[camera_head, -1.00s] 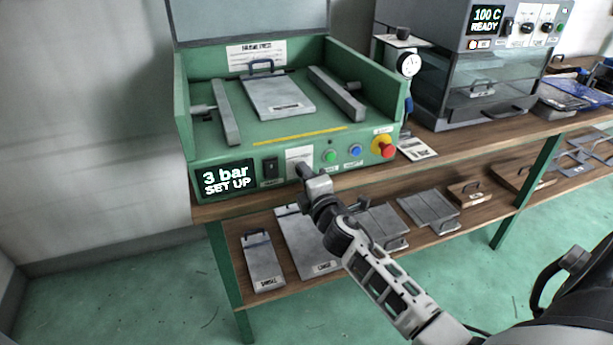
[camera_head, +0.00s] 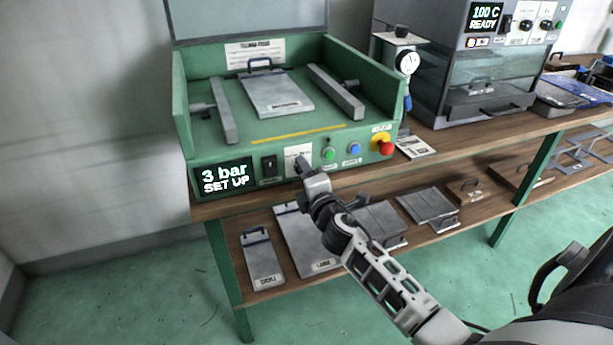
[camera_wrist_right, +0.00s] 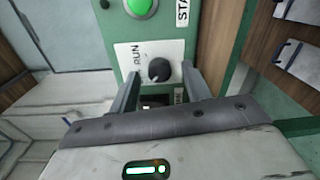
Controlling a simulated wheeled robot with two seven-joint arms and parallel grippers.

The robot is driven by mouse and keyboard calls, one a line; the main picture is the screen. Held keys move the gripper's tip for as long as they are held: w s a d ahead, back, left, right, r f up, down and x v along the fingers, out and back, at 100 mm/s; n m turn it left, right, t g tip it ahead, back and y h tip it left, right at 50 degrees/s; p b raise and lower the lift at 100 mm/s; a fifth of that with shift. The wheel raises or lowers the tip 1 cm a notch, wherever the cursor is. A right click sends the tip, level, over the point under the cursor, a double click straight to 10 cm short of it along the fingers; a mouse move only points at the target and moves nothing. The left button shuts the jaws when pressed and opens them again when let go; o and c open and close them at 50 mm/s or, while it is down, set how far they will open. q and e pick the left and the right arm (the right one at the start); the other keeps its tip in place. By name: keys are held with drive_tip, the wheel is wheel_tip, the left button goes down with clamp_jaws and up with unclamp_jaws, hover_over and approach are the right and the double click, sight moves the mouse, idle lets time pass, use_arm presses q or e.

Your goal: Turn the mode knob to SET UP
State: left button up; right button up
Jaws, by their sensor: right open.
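The mode knob (camera_wrist_right: 159,70) is black and round on a white plate with the word RUN, in the right wrist view. In the head view my right gripper (camera_head: 302,172) hides it, and part of its white plate (camera_head: 297,152) shows. My right gripper (camera_wrist_right: 157,88) is open, with one finger on each side of the knob's near side. I cannot tell whether the fingers touch it. The display (camera_head: 225,177) on the green machine (camera_head: 200,140) reads "3 bar SET UP". My left gripper is not in view.
A green button (camera_head: 329,153), a blue button (camera_head: 355,149) and a red stop button (camera_head: 386,148) sit right of the knob. A black switch (camera_head: 269,166) sits left of it. Metal plates lie on the shelf (camera_head: 290,285) below. An oven-like machine (camera_head: 460,60) stands at right.

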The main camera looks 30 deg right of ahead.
drive_tip(key=b+v, duration=0.1)
drive_tip(key=v, duration=1.5)
drive_tip(key=shift+a, duration=0.1)
